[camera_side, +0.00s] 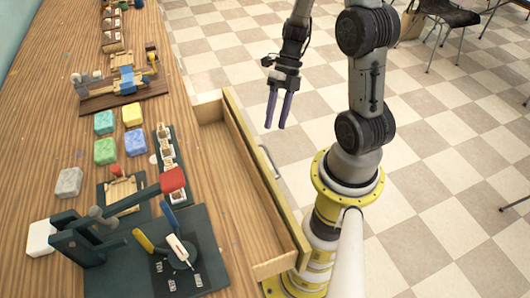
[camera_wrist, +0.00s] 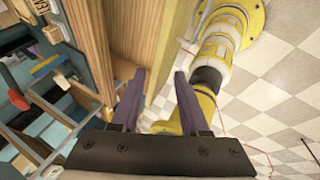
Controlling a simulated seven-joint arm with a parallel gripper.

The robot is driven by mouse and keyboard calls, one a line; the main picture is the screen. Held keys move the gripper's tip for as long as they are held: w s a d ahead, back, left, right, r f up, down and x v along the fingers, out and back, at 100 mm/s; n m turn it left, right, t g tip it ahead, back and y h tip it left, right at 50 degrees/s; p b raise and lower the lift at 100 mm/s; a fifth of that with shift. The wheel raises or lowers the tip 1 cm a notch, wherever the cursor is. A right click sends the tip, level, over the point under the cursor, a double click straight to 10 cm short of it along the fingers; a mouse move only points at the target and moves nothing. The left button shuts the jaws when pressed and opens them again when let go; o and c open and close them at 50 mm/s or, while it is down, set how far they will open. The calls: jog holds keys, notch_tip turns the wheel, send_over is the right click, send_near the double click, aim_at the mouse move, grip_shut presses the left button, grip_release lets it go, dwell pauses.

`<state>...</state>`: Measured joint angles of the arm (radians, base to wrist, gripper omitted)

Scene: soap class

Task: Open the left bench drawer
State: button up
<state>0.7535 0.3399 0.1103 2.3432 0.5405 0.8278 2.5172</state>
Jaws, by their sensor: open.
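A wooden bench drawer (camera_side: 239,190) stands pulled out from the bench's right side, its inside showing and looking empty in the visible part. Its front panel carries a metal handle (camera_side: 268,161). My gripper (camera_side: 278,110) is open and empty, with purple fingers pointing down. In the side view it appears to the right of the drawer's far end, apart from the handle. In the wrist view the open fingers (camera_wrist: 158,100) show with nothing between them, and wood of the bench or drawer (camera_wrist: 140,35) lies beyond. I cannot tell whether this is the left drawer.
The bench top (camera_side: 150,90) holds several soap blocks, including a yellow one (camera_side: 132,114) and a blue one (camera_side: 135,142), a dark tray of small moulds (camera_side: 167,150), and a press with a red-ended lever (camera_side: 172,180). Checkered floor (camera_side: 240,50) beyond the drawer is clear.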

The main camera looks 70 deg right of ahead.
jog(key=w+f+m+t+h, duration=0.1)
jog(key=w+f+m+h, duration=0.1)
jog(key=f, duration=1.4)
jog(key=shift+w+d+f+t+h, duration=0.35)
jog(key=shift+w+h, duration=0.35)
jog(key=shift+h, duration=0.7)
jog(key=shift+a+r, duration=0.1)
jog(key=shift+r, duration=0.05)
dwell(0.4)
grip_shut()
dwell(1.2)
